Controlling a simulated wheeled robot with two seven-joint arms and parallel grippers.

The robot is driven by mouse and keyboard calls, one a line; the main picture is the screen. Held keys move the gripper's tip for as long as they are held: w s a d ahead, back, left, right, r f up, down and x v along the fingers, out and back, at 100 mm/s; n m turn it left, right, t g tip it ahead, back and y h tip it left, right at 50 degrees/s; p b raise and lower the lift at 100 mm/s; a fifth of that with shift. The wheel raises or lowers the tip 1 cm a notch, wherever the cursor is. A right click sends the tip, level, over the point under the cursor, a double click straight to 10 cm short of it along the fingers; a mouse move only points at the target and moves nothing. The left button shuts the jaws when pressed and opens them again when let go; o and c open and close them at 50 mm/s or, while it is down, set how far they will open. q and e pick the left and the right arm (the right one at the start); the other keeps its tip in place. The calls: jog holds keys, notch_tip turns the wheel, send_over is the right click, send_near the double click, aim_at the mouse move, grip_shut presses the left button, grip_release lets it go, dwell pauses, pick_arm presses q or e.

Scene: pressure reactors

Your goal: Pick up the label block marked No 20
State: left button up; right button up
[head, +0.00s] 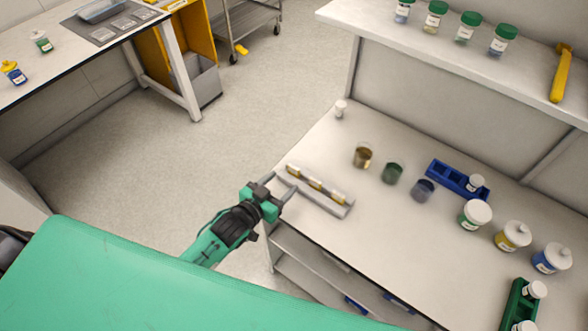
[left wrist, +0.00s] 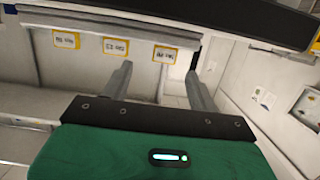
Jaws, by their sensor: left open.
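Several small label blocks with white faces and yellow edges stand in a row on a grey holder (head: 322,201) at the bench's left edge. In the left wrist view three labels show upside down: the left block (left wrist: 66,40), the middle block (left wrist: 115,46) and the right block (left wrist: 165,53). The print is small; the right one may read No 20, but I cannot be sure. My left gripper (head: 283,183) is open and empty at the holder's left end. In the left wrist view its fingers (left wrist: 160,78) point toward the right block, which appears between them. My right gripper is not in view.
Beakers (head: 392,173), a blue rack (head: 452,177), lidded jars (head: 475,214) and a green rack (head: 518,305) stand on the bench. A shelf with green-capped jars (head: 468,28) overhangs the back.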

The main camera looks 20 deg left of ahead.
aim_at(293, 170)
pick_arm(q)
jog(key=shift+w+d+p, duration=0.1)
jog(key=shift+w+p, duration=0.2)
jog(key=shift+w, duration=0.2)
jog(key=x, duration=0.1)
jog(key=p+x, duration=0.1)
jog(key=x, duration=0.2)
jog(key=shift+a+f+p, duration=0.1)
jog(key=shift+a+p, duration=0.2)
jog(key=shift+w+d+f, duration=0.1)
jog(key=shift+w, duration=0.15)
jog(key=shift+c, duration=0.2)
jog(key=c, duration=1)
